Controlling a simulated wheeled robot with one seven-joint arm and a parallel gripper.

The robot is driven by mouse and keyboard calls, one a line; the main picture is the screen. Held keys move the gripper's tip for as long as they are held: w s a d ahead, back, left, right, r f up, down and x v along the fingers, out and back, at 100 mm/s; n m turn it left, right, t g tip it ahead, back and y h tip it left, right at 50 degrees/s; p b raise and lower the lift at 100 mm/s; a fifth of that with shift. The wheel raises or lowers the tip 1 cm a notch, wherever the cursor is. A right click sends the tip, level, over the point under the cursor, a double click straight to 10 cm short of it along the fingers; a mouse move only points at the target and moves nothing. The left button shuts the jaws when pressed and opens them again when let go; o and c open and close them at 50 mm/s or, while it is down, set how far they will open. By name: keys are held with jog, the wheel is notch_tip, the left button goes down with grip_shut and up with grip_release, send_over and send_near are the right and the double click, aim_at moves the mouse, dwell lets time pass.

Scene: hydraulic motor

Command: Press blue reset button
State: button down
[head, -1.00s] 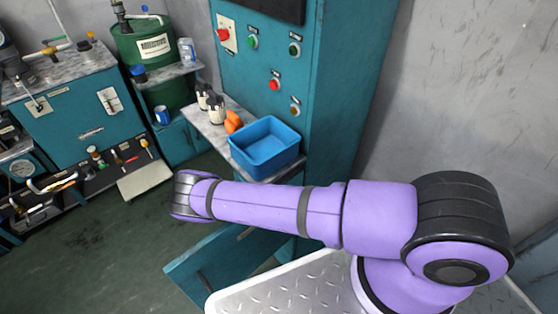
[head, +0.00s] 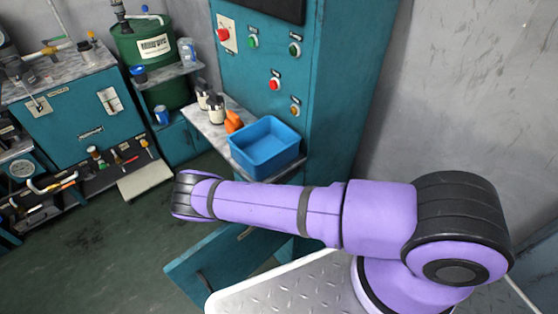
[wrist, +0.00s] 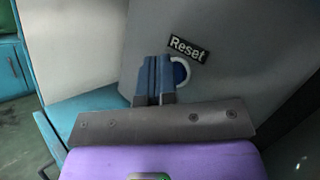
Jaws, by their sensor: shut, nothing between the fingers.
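The blue reset button (wrist: 180,73) shows in the wrist view, with a pale ring around its right side. It is on a grey panel (wrist: 235,75), just below a black label (wrist: 187,49) reading "Reset". My gripper (wrist: 155,75) is shut and empty. Its blue fingers stand in front of the button's left part and hide it. I cannot tell whether the fingertips touch the button. The button and my gripper do not show in the head view, where only my purple arm is seen.
In the head view, a teal control cabinet (head: 345,100) stands behind my arm. A blue bin (head: 265,148) sits on a shelf before it. A teal panel (head: 205,262) juts out low beneath my forearm. Open green floor (head: 90,240) lies at the left.

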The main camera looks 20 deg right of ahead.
dwell(0.6)
jog(key=shift+s+a, duration=0.25)
jog(key=shift+a, duration=0.4)
jog(key=shift+a, duration=0.15)
jog(key=shift+s+a, duration=0.25)
jog(key=shift+a, duration=0.5)
jog(key=shift+s+a, duration=0.25)
jog(key=shift+a, duration=0.45)
jog(key=shift+s+a, duration=0.25)
jog(key=shift+a, duration=0.5)
